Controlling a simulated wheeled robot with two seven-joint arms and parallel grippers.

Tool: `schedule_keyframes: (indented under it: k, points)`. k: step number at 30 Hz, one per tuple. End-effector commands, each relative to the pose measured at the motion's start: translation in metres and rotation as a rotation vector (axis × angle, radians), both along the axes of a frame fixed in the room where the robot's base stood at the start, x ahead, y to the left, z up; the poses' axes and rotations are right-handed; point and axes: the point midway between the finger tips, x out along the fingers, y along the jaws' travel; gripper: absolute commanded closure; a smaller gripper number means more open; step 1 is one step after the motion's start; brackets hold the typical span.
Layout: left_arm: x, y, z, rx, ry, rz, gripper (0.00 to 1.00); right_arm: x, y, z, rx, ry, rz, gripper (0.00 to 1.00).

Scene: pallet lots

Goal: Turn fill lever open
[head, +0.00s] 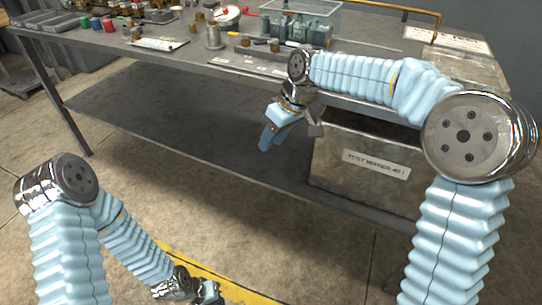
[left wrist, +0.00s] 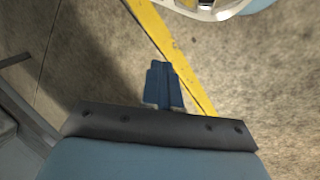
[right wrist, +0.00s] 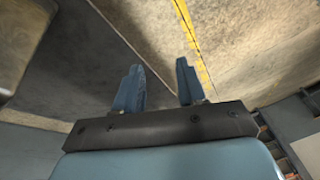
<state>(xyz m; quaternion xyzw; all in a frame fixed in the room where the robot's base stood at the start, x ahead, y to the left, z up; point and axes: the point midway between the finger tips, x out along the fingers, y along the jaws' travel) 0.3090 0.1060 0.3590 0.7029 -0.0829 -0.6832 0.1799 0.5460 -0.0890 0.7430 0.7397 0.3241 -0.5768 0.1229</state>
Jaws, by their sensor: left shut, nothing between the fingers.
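A part with red-tipped handles (head: 228,15) stands at the back of the workbench in the head view, beside a round white-faced piece. I cannot tell whether one of these handles is the fill lever. My right gripper (head: 283,136) hangs in front of the bench edge, below the bench top and away from the red handles. Its two blue fingers are apart and empty in the right wrist view (right wrist: 159,88). My left gripper (head: 207,292) is low over the floor at the bottom of the head view. Its fingers are together and empty in the left wrist view (left wrist: 163,85).
The metal workbench (head: 215,68) carries small coloured containers, brass and steel fittings, and a clear box (head: 300,20). A labelled grey box (head: 335,145) sits below its right part. The lower shelf (head: 150,105) is otherwise largely bare. A yellow stripe (head: 225,287) crosses the floor.

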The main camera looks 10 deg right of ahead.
Motion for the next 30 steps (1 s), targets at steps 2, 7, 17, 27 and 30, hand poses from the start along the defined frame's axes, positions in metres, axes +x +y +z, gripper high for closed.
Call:
schedule_keyframes:
  k: [2,7,17,27,30]
  points:
    - [0.000,0.000,0.000,0.000,0.000,0.000,1.00,0.001,0.000,-0.017,0.003,0.013,-0.017,0.60]
    - [0.000,0.000,0.000,0.000,0.000,0.000,1.00,0.002,0.002,-0.043,0.009,0.028,-0.048,0.60]
    - [0.000,0.000,0.000,0.000,0.000,0.000,1.00,0.002,0.002,-0.057,0.014,0.035,-0.066,0.60]
    - [0.000,0.000,0.000,0.000,0.000,0.000,0.69,-0.007,0.002,-0.120,0.024,0.085,-0.134,0.60]
    - [0.000,0.000,0.000,0.000,0.000,0.000,0.60,-0.037,-0.001,-0.210,0.045,0.156,-0.254,0.60]
